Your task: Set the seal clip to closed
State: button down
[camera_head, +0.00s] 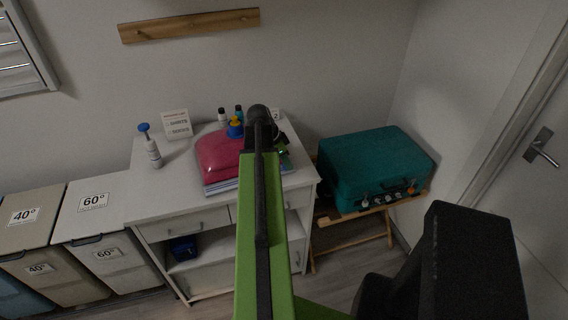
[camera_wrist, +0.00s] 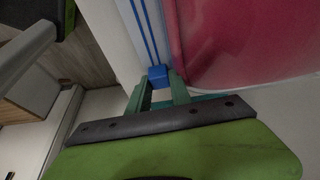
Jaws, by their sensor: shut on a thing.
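A dark pink pouch (camera_head: 225,151) lies on top of the white cabinet, and its pink side fills the upper right of the wrist view (camera_wrist: 245,40). Thin blue lines run along a pale strip beside the pink in the wrist view, down to a small blue block (camera_wrist: 157,74) that looks like the seal clip. My gripper (camera_wrist: 160,84) is at this block, its two fingertips on either side of it, shut on it. In the head view my arm hides the pouch's right side, the clip and most of my gripper.
On the white cabinet (camera_head: 160,195) stand a pump bottle (camera_head: 151,148), a sign card (camera_head: 176,124) and small bottles (camera_head: 222,116). A teal case (camera_head: 372,168) rests on a wooden stand at right. Laundry bins (camera_head: 92,215) stand at left.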

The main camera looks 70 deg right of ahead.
jog(key=shift+w, duration=0.1)
jog(key=c, duration=1.2)
grip_release()
jog(key=shift+w+a, duration=0.15)
jog(key=shift+w, duration=0.05)
jog(key=shift+o, duration=0.2)
jog(key=p+v, duration=1.6)
jog(key=v, duration=0.1)
jog(key=shift+r, duration=0.2)
jog(key=shift+w+a, duration=0.15)
